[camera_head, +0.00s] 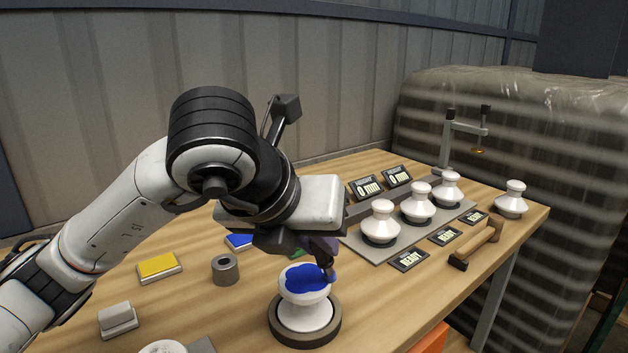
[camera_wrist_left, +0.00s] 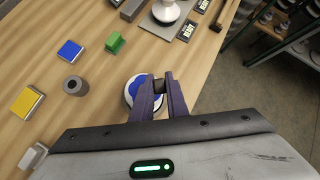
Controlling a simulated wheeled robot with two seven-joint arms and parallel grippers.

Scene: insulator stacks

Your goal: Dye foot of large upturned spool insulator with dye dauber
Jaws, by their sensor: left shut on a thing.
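The large upturned spool insulator (camera_head: 304,314) is white and stands upright in a dark round ring holder (camera_head: 274,328) near the front of the table. Its upward-facing foot carries a broad patch of blue dye, with white showing around the rim. In the left wrist view the blue-and-white foot (camera_wrist_left: 130,93) shows beside and partly behind the fingers. My left gripper (camera_head: 326,258) is right above the foot's right side, pointing down. It is shut on the dye dauber (camera_wrist_left: 158,86), which is small, dark and mostly hidden between the fingers. Whether its tip touches the foot is unclear.
Several white insulators (camera_head: 418,203) stand on a grey plate behind, with signs. A wooden-handled tool (camera_head: 478,243) lies at right.

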